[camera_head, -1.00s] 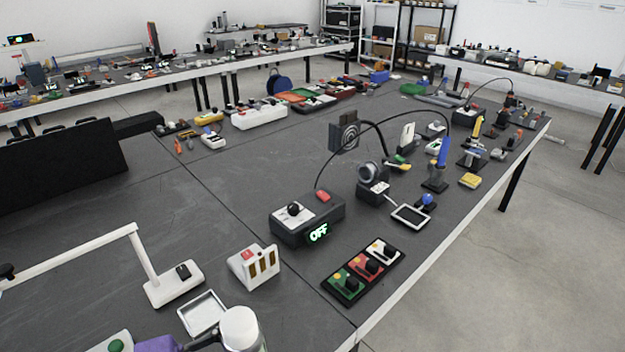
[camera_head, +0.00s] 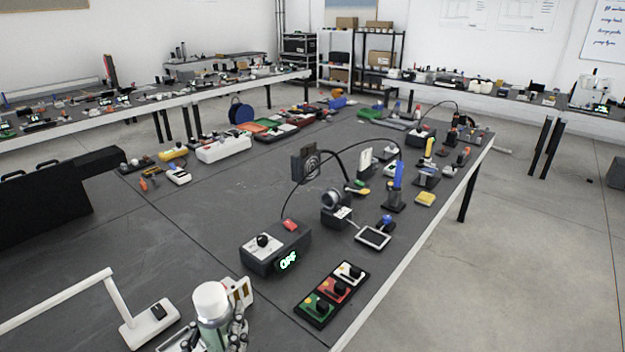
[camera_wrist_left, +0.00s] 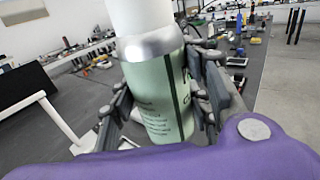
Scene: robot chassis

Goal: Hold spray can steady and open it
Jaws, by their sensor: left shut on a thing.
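The spray can (camera_head: 211,304) is upright at the lower front of the head view, with a white cap on top and a pale green body. In the left wrist view, the can (camera_wrist_left: 158,95) fills the middle, tilted slightly, with a silver shoulder, printed text and a dark stripe. Its white cap (camera_wrist_left: 138,15) is on and cut off by the top edge. My left gripper (camera_head: 214,335) is shut on the can's body, with grey fingers on both sides of it in the wrist view. My right gripper is not in view.
A black box (camera_head: 276,247) with a glowing "OFF" display stands beyond the can. A switch panel (camera_head: 332,293) lies to its right. A white lamp stand (camera_head: 150,322) is left of the can. Bare dark tabletop (camera_head: 200,205) lies farther back on the left.

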